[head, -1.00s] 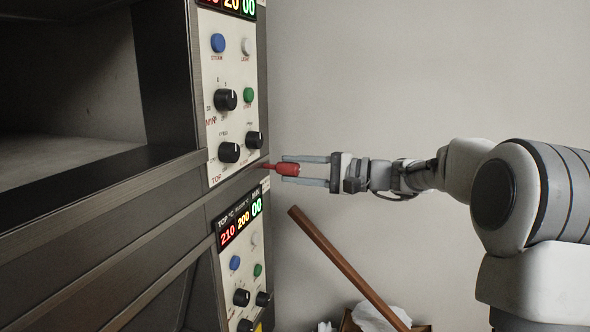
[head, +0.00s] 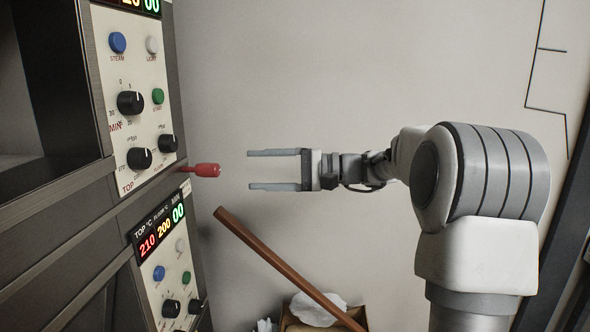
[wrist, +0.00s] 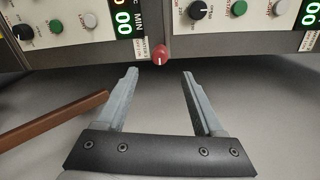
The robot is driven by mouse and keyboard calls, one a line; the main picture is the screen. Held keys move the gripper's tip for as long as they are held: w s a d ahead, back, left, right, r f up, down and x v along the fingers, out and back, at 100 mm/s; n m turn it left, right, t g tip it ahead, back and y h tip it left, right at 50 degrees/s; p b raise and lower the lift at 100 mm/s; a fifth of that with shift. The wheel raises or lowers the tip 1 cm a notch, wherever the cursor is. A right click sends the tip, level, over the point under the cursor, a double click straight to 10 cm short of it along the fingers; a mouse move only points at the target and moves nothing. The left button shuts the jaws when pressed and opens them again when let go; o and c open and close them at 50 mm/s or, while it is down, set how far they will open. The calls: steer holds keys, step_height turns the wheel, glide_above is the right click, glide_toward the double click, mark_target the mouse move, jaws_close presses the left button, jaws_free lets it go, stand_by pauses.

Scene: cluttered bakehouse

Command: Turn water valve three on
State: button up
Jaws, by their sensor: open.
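The red valve handle (head: 203,170) sticks out from the strip between the upper and lower oven panels, at their right edge. In the wrist view the red handle (wrist: 160,56) shows end-on as a round knob with a pale line on it, beside a small label that is too small to read fully. My gripper (head: 250,170) is open and empty, to the right of the handle and apart from it. In the wrist view my two fingers (wrist: 160,74) point toward the handle, which lies beyond and between their tips.
The upper control panel (head: 135,90) has knobs and buttons close to the handle. The lower panel (head: 165,262) has a lit display. A brown wooden bar (head: 285,265) leans below my gripper, above a cardboard box (head: 352,318) with white bags.

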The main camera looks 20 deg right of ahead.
steer(key=v, duration=0.7)
steer(key=shift+d, duration=0.15)
steer(key=shift+s, duration=0.1)
